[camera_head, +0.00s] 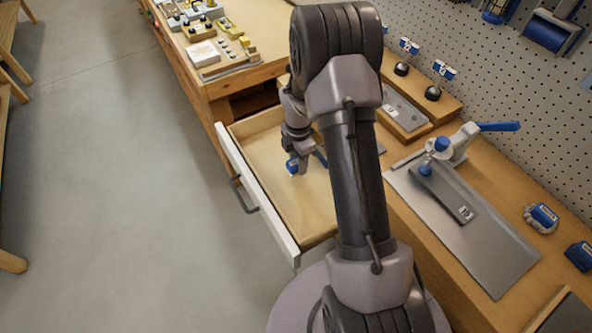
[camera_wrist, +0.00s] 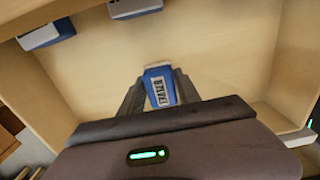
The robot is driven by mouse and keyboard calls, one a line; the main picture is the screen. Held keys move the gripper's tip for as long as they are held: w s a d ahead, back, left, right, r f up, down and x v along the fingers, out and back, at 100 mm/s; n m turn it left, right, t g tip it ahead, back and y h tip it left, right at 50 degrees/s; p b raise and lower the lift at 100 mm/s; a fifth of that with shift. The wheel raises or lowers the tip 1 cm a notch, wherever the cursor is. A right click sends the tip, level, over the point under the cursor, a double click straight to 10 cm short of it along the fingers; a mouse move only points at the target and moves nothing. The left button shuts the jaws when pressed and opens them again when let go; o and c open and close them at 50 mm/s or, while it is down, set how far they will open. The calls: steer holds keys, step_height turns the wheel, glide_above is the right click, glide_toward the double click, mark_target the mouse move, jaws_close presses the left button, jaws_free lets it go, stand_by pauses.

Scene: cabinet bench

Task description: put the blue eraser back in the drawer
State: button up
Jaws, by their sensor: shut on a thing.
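The drawer (camera_head: 265,207) is pulled out from the bench, with a white front, a dark handle and a pale wooden inside. My gripper (camera_head: 297,170) is down over the drawer's inside. In the wrist view my gripper (camera_wrist: 160,92) is shut on the blue eraser (camera_wrist: 160,84), which has a white label with dark lettering. The eraser also shows at the fingertips in the head view (camera_head: 292,166). The drawer floor (camera_wrist: 215,70) lies behind it in the wrist view. I cannot tell whether the eraser touches that floor.
Two blue-and-grey things, one at the left (camera_wrist: 46,36) and one at the top (camera_wrist: 134,7) of the wrist view, are near the drawer's edge. A bench vise-like tool with a blue handle (camera_head: 500,126) stands on a grey plate. Much of the drawer floor is bare.

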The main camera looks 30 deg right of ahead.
mark_target(297, 167)
steer(key=shift+w+f, duration=0.3)
steer(key=shift+w, duration=0.05)
steer(key=shift+f+b, duration=1.05)
steer(key=shift+f, duration=0.35)
steer(key=shift+f, duration=0.2)
steer(key=o, duration=1.3)
steer(key=shift+r, duration=0.1)
